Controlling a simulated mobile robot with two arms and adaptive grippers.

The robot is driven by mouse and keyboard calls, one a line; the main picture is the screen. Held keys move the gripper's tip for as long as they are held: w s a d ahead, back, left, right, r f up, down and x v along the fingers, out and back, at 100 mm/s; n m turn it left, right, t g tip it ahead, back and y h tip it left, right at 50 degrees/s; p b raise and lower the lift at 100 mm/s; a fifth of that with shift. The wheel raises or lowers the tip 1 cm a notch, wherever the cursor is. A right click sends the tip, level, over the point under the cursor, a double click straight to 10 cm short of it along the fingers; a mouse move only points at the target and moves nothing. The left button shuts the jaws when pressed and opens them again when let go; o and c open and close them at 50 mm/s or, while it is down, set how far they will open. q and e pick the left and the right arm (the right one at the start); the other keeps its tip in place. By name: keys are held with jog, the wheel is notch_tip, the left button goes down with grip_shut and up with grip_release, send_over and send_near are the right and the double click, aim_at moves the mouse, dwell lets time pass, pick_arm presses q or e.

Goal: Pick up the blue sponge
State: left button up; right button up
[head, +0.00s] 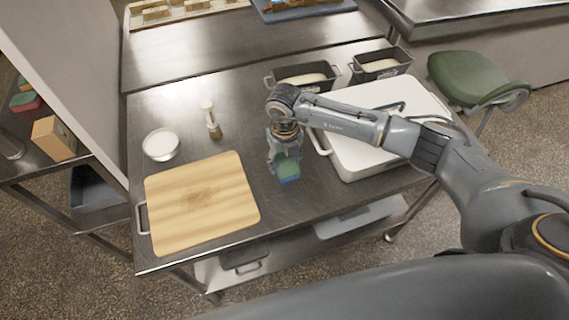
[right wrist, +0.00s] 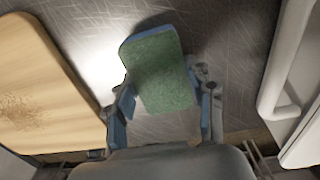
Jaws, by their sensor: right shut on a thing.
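The blue sponge (head: 288,170) has a green scouring face on top and a blue body. In the head view it is between the fingers of my right gripper (head: 285,158), over the steel table between the cutting board and the white box. In the right wrist view the sponge (right wrist: 158,68) shows its green face and a blue edge. The fingers of my right gripper (right wrist: 165,112) are shut on its two sides. I cannot tell whether the sponge touches the table. My left gripper is not in view.
A white lidded box (head: 385,150) stands right. Two dark loaf pans (head: 303,76) stand behind. A green chair (head: 470,78) is beyond.

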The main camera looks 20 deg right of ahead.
jog(key=shift+r+b, duration=0.45)
jog(key=shift+r, duration=0.05)
jog(key=s+r+b, duration=0.1)
jog(key=r, duration=0.1)
jog(key=s+r+b, duration=0.1)
jog(key=r, duration=0.1)
jog(key=s+r, duration=0.2)
jog(key=shift+a+r+b, duration=0.25)
jog(key=shift+r+b, duration=0.05)
jog(key=shift+b, duration=0.1)
jog(key=s+a+r+b, duration=0.1)
jog(key=s+r, duration=0.4)
jog(key=s, duration=0.5)
jog(key=shift+r+b, duration=0.2)
jog(key=shift+b, duration=0.65)
jog(key=shift+o, duration=0.8)
jog(key=c, duration=0.5)
